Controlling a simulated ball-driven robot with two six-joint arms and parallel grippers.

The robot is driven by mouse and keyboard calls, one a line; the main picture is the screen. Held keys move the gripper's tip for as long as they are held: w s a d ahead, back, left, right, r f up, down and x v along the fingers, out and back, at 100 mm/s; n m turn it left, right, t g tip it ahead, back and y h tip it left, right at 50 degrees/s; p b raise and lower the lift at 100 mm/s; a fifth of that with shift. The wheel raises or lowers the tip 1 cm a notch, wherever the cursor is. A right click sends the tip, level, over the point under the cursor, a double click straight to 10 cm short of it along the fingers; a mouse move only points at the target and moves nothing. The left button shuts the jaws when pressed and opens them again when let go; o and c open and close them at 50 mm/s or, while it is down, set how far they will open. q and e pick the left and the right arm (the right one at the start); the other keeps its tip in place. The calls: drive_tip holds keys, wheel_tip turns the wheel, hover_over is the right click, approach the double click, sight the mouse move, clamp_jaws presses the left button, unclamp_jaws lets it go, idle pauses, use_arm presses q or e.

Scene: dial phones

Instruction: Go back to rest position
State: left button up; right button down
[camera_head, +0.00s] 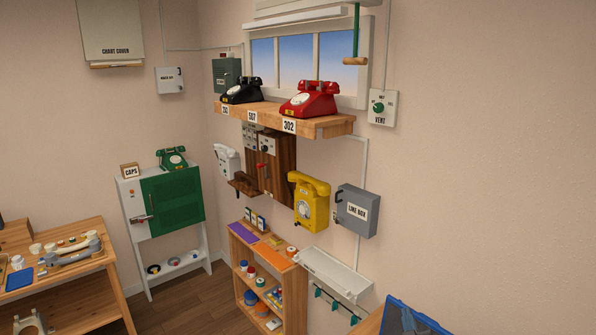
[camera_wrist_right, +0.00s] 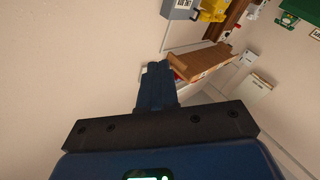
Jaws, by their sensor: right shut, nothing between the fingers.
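My right gripper (camera_wrist_right: 157,68) shows in the right wrist view. Its dark blue fingers are together, with nothing between them. Nothing touches the fingertips; the wall shelf (camera_wrist_right: 205,62) and the red phone, mostly hidden, appear beyond them in an upside-down view. In the head view no gripper can be made out clearly; a blue shape (camera_head: 405,318) at the bottom right edge is cut off, and I cannot tell what it is. My left gripper is not seen.
The wall shelf (camera_head: 275,115) carries a black phone (camera_head: 241,91) and a red phone (camera_head: 310,100). Below are a yellow phone (camera_head: 311,205) and a grey line box (camera_head: 356,211). A green cabinet (camera_head: 170,203) and workbench (camera_head: 75,285) stand left. The right wall is bare.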

drive_tip(key=s+a+f+m+b, duration=0.1)
drive_tip(key=s+f, duration=0.4)
drive_tip(key=s, duration=0.7)
drive_tip(key=s+a+f+m+g+y+b, duration=0.1)
drive_tip(key=s+a+f+b, duration=0.2)
drive_tip(key=s, duration=0.9)
drive_tip(key=s+a+f+m+y+b, duration=0.1)
drive_tip(key=s+f+b, duration=0.4)
drive_tip(key=s, duration=0.7)
drive_tip(key=shift+s+a+f+m, duration=0.2)
drive_tip(key=shift+a+f+m, duration=0.3)
drive_tip(key=shift+f, duration=0.45)
